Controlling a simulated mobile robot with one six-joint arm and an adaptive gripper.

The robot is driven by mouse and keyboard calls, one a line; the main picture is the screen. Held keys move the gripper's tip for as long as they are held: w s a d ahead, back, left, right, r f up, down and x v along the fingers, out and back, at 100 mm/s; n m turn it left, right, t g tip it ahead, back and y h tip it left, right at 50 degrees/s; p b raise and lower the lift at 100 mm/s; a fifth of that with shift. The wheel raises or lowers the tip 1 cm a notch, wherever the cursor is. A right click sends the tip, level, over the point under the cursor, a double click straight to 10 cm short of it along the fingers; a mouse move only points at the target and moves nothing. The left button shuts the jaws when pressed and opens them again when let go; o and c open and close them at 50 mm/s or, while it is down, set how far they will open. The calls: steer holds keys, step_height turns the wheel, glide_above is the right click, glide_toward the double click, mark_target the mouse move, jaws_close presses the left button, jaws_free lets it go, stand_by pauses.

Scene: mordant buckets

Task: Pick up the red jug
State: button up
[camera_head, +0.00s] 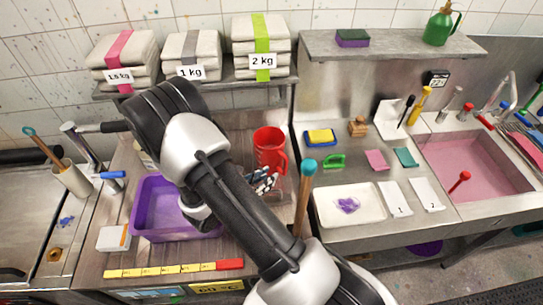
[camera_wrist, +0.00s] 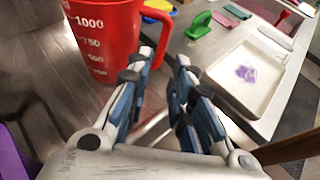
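The red jug (camera_head: 269,150) stands upright on the brown worktop, left of the grey sink unit. In the wrist view, the jug (camera_wrist: 103,35) shows white volume marks, and its red handle (camera_wrist: 165,30) points right. My gripper (camera_head: 263,182) is just in front of the jug, at the end of my arm. In the wrist view, my gripper (camera_wrist: 165,60) is open, with a gap between its blue-grey fingers. The handle lies just beyond the fingertips. I cannot tell whether they touch it. The jug's top is cut off in the wrist view.
A purple basin (camera_head: 138,222) is on the worktop to the left, partly behind my arm. A wooden stick with a teal top (camera_head: 304,190) stands close on the right. A white tray (camera_head: 325,212) lies on the steel counter. Folded cloth stacks (camera_head: 262,50) fill the shelf above.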

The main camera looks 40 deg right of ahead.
mark_target(285, 173)
steer(key=x, duration=1.1)
steer(key=shift+s+d+b, duration=0.1)
steer(key=shift+d+b, duration=0.05)
steer(key=shift+b, duration=0.15)
steer(key=shift+r, duration=0.1)
jaws_close()
